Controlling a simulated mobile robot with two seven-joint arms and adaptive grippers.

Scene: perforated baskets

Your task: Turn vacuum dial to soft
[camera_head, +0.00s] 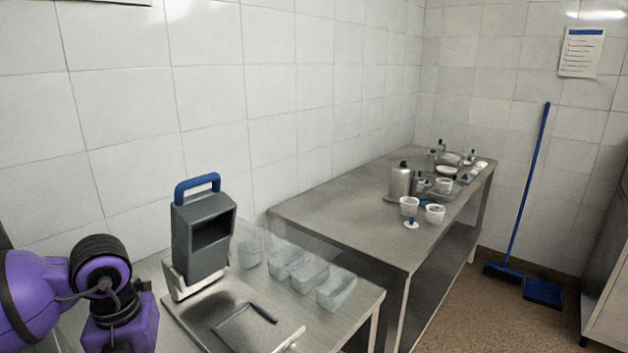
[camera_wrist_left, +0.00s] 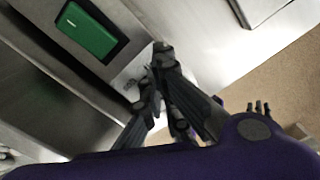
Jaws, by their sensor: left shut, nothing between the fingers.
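The left wrist view shows a metal panel close up, with a green rectangular switch (camera_wrist_left: 86,31) in a black frame. My left gripper (camera_wrist_left: 157,75) is shut and empty, its dark fingertips at the panel's edge, right of and below the green switch. Small faint marks show beside the fingertips. No dial can be made out clearly; the fingers may hide it. My right gripper is in neither view.
A longer steel table (camera_head: 330,205) behind holds cups, a metal canister (camera_head: 399,181) and bottles. A blue broom (camera_head: 528,190) leans on the back wall. The floor to the right is partly free.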

